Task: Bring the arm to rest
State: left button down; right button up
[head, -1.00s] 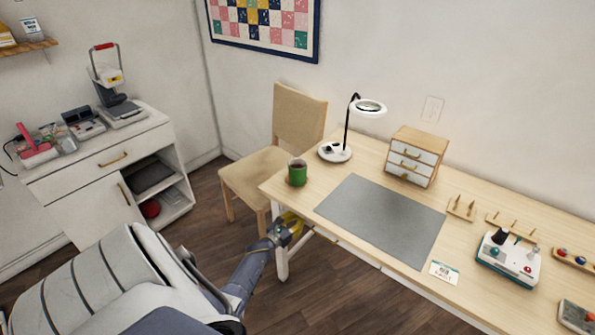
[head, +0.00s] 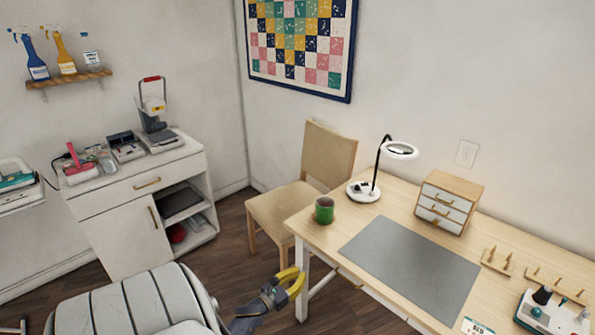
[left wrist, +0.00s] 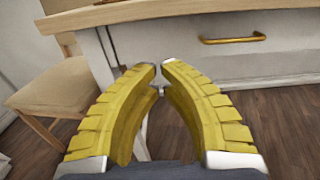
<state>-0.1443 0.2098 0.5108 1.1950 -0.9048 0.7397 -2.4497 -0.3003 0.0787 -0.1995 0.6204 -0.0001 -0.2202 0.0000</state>
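My left gripper (head: 301,272) is in front of the work table's left end, below the tabletop and beside a white table leg in the head view. Its two curved yellow fingers have their tips almost together, with only a thin gap, also in the left wrist view (left wrist: 159,68). Nothing shows between the fingers. The gripper looks apart from the table and chair. My right gripper is in neither view.
The work table (head: 330,227) bears a green mug (head: 324,210), a magnifier lamp (head: 364,191), a grey mat (head: 412,265) and a small drawer box (head: 446,203). A wooden chair (head: 280,210) stands at its left end. A white cabinet (head: 127,230) is further left. Floor (head: 235,262) between is clear.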

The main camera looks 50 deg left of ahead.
pick_arm(q)
jog(key=s+d+f+n+g+y, duration=0.1)
jog(key=s+d+f+n+g, duration=0.3)
jog(key=f+n, duration=0.45)
jog(key=s+d+f+n+g, duration=0.1)
jog(key=s+f+n+g, duration=0.1)
jog(key=s+f+n, duration=0.5)
jog(key=s+d+f+n+g+y, duration=0.1)
jog(key=s+d+f+n+g, duration=0.2)
jog(key=f+n, duration=0.75)
jog(key=s+d+f+n+g+h, duration=0.1)
jog(key=s+d+f, duration=0.4)
jog(key=s, duration=0.5)
jog(key=s+d+f+n+g+h, duration=0.1)
jog(key=s+d+f+g, duration=0.3)
jog(key=s+d, duration=0.5)
jog(key=s+d+f+n+g+h, duration=0.1)
jog(key=s+d+f, duration=0.4)
jog(key=s, duration=0.6)
jog(key=shift+d+f+n+g+h, duration=0.3)
jog(key=shift+d+n+g, duration=0.55)
jog(key=shift+n, duration=0.25)
